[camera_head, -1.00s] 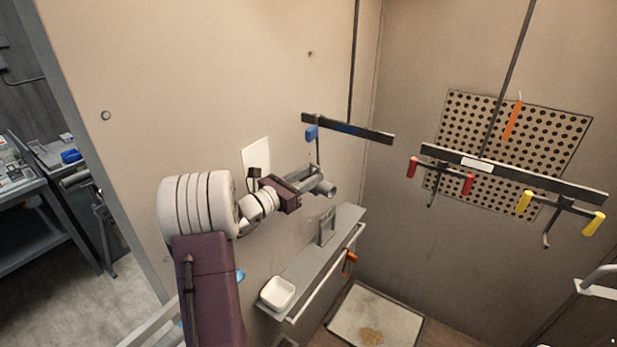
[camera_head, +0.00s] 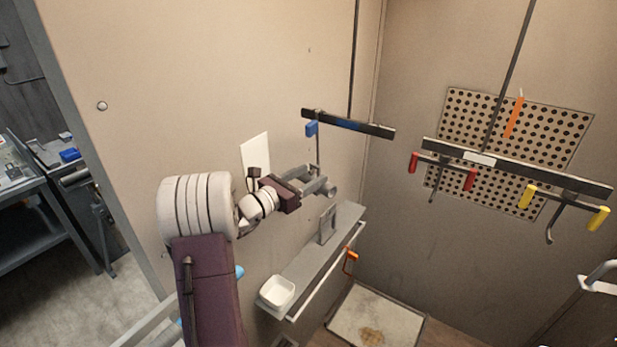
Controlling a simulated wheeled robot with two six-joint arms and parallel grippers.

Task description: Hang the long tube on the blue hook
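The blue tag (camera_head: 312,128) marks a thin hook that hangs from the dark bar (camera_head: 372,128) with a blue strip on the left wall. My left gripper (camera_head: 318,180) is just below this tag, where the hook's lower end is hidden. Its two fingers look apart. The grey round end of a tube (camera_head: 331,191) shows at the fingertips; the rest of the tube is hidden by the gripper. I cannot tell whether the tube rests on the hook.
A second bar (camera_head: 560,178) holds red-tagged hooks (camera_head: 471,179) and yellow-tagged hooks (camera_head: 598,218). Below my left gripper is a grey shelf (camera_head: 303,262) with a white bowl (camera_head: 277,293). A perforated panel (camera_head: 560,135) is on the back wall.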

